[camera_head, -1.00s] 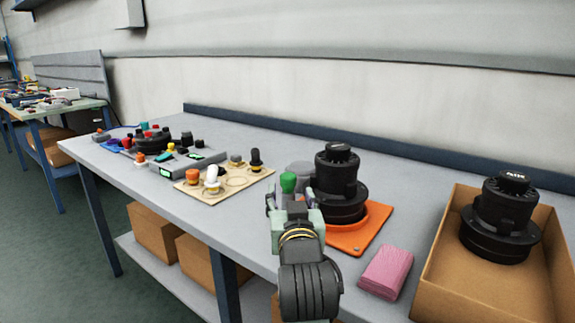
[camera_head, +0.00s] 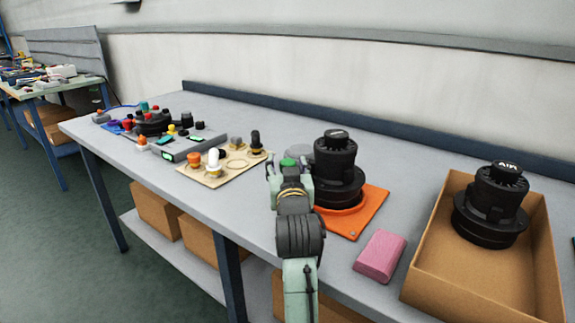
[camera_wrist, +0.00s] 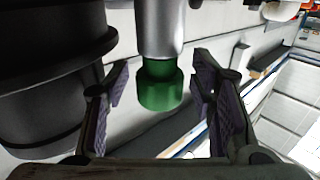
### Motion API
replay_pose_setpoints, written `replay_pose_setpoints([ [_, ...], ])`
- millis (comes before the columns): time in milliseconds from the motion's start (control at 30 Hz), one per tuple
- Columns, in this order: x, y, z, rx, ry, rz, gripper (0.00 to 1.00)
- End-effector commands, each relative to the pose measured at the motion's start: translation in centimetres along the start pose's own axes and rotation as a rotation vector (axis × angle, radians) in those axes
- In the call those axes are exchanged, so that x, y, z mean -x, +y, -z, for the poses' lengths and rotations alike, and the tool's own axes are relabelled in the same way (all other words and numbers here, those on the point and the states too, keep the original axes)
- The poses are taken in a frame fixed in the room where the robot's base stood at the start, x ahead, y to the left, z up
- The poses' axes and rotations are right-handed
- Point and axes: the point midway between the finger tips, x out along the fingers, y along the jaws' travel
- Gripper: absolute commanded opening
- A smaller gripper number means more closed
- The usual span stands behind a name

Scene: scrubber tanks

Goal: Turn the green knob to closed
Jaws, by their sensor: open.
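The green knob (camera_wrist: 160,88) sits on the end of a grey cylindrical stem in the wrist view. My gripper (camera_wrist: 158,95) is open, with one finger on each side of the knob and a gap on both sides. In the head view the top of the green knob (camera_head: 289,162) shows between the fingertips of my gripper (camera_head: 289,172). My wrist hides most of its stem and base in that view. The black tank unit (camera_head: 338,165) stands on an orange plate (camera_head: 372,205) just right of the knob.
A pink sponge (camera_head: 380,256) lies at the front edge of the table. A cardboard box (camera_head: 425,262) holding another black unit (camera_head: 490,205) is at the right. A beige board (camera_head: 205,178) with several knobs lies to the left. Bare table (camera_head: 225,205) shows in front of it.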

Motion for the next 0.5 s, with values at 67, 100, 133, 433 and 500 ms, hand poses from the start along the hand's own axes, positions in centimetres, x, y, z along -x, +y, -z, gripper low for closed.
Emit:
replay_pose_setpoints([
  [67, 0.02, 0.0, 0.0, 0.0, 0.0, 0.0, 0.48],
  [100, 0.02, 0.0, 0.0, 0.0, 0.0, 0.0, 0.45],
  [133, 0.02, 0.0, 0.0, 0.0, 0.0, 0.0, 0.43],
  [433, 0.03, 0.01, 0.0, 0.0, 0.0, 0.0, 0.23],
  [500, 0.04, 0.01, 0.0, 0.0, 0.0, 0.0, 0.19],
])
